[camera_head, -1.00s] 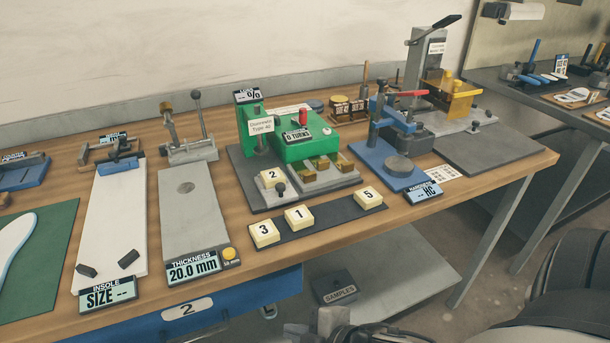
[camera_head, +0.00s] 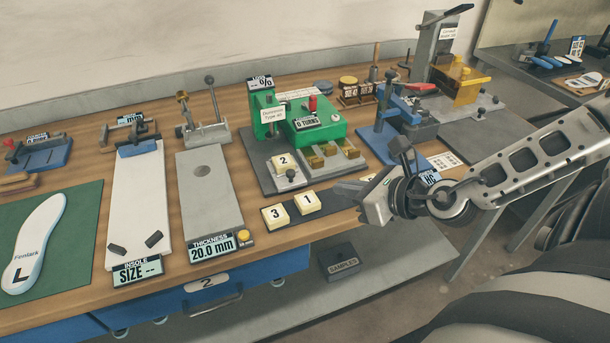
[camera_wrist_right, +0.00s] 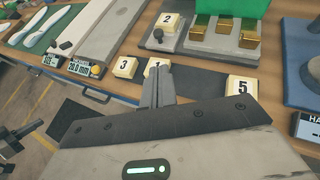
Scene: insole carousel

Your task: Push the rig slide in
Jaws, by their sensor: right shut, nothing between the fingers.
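The green rig (camera_head: 318,128) stands on a dark base plate, with a "0 TURNS" display and a "Dominate Type 40" sign. On its near left, a small grey slide (camera_head: 298,181) with a dark round knob (camera_head: 291,173) carries the cream block 2 (camera_head: 283,161). The slide also shows in the right wrist view (camera_wrist_right: 150,43), with the knob at its front. My right gripper (camera_head: 342,188) reaches in from the right, fingers together and empty, over the dark block strip, in front of the slide and apart from it. In the wrist view its fingers (camera_wrist_right: 160,86) partly cover block 1.
Blocks 3 (camera_head: 276,215) and 1 (camera_head: 307,202) lie on the dark strip, with block 5 (camera_wrist_right: 242,86) farther right. Gold blocks (camera_head: 330,150) sit on a grey plate beside the slide. A blue press (camera_head: 380,143) stands to the right, behind my forearm.

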